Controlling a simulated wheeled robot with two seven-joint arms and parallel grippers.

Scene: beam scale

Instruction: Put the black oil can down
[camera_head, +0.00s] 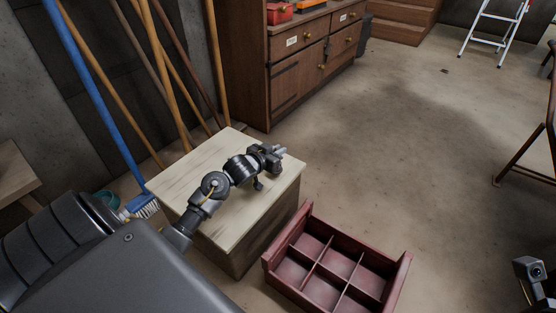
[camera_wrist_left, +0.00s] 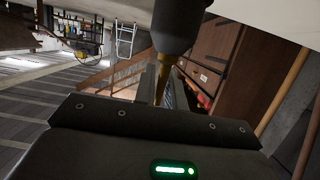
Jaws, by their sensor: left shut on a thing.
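My left gripper (camera_head: 277,152) is just over the pale top of a wooden box (camera_head: 205,160) in the head view. It is shut on the black oil can (camera_wrist_left: 180,27). In the left wrist view the can's dark body is at the top middle, and its brass-coloured neck (camera_wrist_left: 162,72) runs down between the fingers. In the head view I cannot clearly pick the can out from the dark gripper. I cannot tell whether the can touches the box top.
A red divided tray (camera_head: 405,268) with empty compartments stands right of the box. Behind is a brown cabinet (camera_head: 297,85). Several long handles and a blue broom (camera_head: 97,95) lean at the left. The box top around the gripper looks clear. Open floor lies to the right.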

